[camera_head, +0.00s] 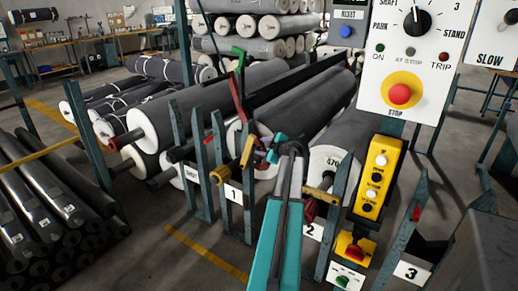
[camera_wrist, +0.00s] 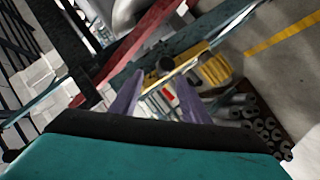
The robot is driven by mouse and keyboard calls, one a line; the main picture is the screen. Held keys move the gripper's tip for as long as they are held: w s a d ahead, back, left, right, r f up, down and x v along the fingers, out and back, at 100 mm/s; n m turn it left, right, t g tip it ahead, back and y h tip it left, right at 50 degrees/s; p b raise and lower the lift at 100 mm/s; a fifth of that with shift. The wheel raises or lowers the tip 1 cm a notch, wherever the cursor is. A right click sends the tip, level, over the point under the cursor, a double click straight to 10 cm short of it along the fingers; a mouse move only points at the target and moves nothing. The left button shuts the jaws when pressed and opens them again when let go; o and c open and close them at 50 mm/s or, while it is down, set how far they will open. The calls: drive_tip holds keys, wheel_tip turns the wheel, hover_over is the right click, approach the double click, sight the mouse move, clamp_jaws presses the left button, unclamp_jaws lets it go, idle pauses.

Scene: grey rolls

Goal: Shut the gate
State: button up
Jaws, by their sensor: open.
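A red bar (camera_head: 238,98) with a green end piece (camera_head: 238,52) stands raised and slightly tilted above stand 1; it looks like the gate, but I cannot be sure. A red bar (camera_wrist: 135,50) also crosses the upper left of the wrist view. Yellow parts (camera_head: 220,174) sit on the posts near the label 1. My gripper (camera_head: 268,148) is open, just right of the red bar's lower end. In the wrist view, its two fingers (camera_wrist: 160,100) are apart with a yellow part (camera_wrist: 183,68) beyond them. I cannot tell whether anything touches.
Large grey rolls (camera_head: 150,118) lie behind the stand posts (camera_head: 184,150). A control panel (camera_head: 410,60) and a yellow button box (camera_head: 378,175) stand at the right. Dark rolls (camera_head: 45,205) are stacked at the left. Floor (camera_head: 165,265) is clear at the front left.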

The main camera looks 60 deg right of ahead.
drive_tip(key=b+v, duration=0.1)
drive_tip(key=v, duration=0.6)
idle(0.6)
